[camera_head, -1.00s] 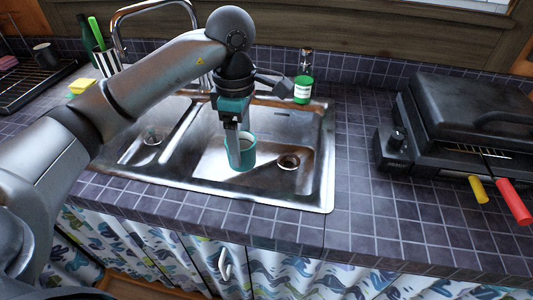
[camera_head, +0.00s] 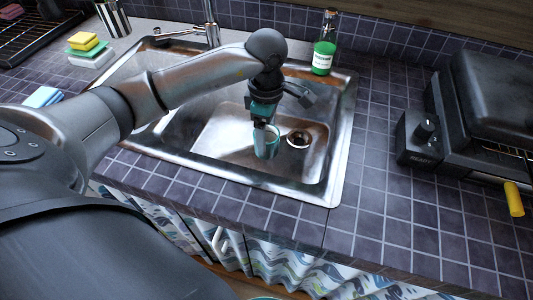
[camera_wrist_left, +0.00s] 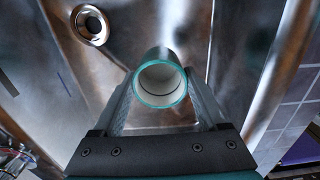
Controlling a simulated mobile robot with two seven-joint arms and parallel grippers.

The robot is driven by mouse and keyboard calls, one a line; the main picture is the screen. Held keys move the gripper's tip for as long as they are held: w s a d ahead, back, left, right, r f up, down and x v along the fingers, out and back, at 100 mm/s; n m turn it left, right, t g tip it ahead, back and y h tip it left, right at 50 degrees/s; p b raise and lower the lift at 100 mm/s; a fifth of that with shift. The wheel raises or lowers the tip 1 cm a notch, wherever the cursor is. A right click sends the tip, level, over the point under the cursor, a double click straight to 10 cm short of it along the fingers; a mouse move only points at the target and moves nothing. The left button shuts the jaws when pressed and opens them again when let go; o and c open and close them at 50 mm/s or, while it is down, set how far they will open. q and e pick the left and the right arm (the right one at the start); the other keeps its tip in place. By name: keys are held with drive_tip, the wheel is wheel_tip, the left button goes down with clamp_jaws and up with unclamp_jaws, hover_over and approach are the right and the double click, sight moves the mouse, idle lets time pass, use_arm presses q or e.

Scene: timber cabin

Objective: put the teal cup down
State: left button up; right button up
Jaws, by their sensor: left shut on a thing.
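The teal cup (camera_head: 269,147) is upright inside the right basin of the steel sink (camera_head: 338,160), left of the drain (camera_head: 299,139). My left gripper (camera_head: 262,127) reaches down into the basin and is shut on the cup. In the left wrist view the cup (camera_wrist_left: 161,86) sits between the two fingers, with its teal rim and pale, empty inside facing the camera. Whether its base touches the basin floor cannot be told. My right gripper is not in view.
A green bottle (camera_head: 323,57) stands behind the sink. A black grill (camera_head: 485,100) with a yellow handle (camera_head: 514,199) is at right. Stacked sponges (camera_head: 86,42) and a blue item (camera_head: 42,97) lie at left. The tiled counter between sink and grill is clear.

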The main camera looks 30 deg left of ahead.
sight(267, 153)
use_arm(q)
wheel_tip(267, 153, down, 7)
drive_tip(key=shift+b, duration=0.6)
drive_tip(key=o, duration=1.4)
drive_tip(key=shift+f, duration=0.1)
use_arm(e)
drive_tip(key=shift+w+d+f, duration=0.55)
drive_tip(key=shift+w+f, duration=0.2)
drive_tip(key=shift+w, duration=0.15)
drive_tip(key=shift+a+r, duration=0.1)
